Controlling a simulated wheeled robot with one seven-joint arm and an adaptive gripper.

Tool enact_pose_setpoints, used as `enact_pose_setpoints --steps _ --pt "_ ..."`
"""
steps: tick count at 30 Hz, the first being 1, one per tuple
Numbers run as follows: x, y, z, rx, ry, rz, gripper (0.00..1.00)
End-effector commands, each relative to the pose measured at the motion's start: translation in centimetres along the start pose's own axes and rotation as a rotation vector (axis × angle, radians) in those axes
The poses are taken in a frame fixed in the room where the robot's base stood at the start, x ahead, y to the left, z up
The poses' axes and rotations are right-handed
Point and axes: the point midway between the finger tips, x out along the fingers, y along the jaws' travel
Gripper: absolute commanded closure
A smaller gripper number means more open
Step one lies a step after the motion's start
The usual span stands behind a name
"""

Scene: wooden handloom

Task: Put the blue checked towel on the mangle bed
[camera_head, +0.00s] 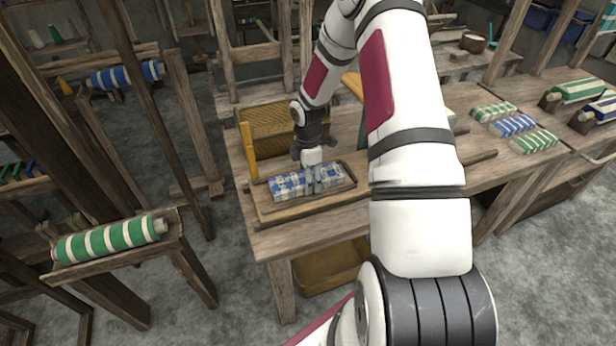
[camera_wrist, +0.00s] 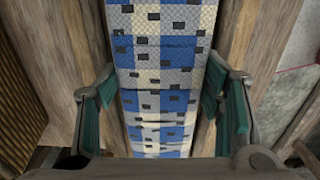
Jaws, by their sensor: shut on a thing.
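The blue checked towel (camera_head: 290,186), folded into a long blue, white and cream block, is at a low wooden board with raised edges (camera_head: 270,212) on the workbench. This board looks like the mangle bed. My gripper (camera_head: 312,178) reaches down over the towel's middle. In the wrist view the towel (camera_wrist: 160,45) runs between the teal fingers of my gripper (camera_wrist: 165,98), which are shut on its two sides. I cannot tell whether the towel's underside touches the board.
A yellow upright (camera_head: 249,150) stands at the board's left end. A wicker basket (camera_head: 262,128) is behind it. Several folded green and blue striped cloths (camera_head: 515,125) lie on the bench at right. A green striped roll (camera_head: 110,240) rests on a stand at left.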

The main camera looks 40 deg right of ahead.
Motion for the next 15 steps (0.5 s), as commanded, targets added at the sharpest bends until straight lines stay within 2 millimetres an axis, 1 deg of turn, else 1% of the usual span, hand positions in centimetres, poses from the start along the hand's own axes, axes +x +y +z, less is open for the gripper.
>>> enact_pose_setpoints --steps 8,9,10,11,15 --pt "0.34 0.02 0.01 0.001 0.000 0.000 0.69" --pt "0.28 0.00 0.01 0.001 0.000 0.000 0.30" --pt "0.27 0.00 0.01 0.001 0.000 0.000 0.23" --pt "0.26 0.00 0.01 0.001 0.000 0.000 0.19" --pt "0.24 -0.02 0.01 0.001 0.000 0.000 0.19"
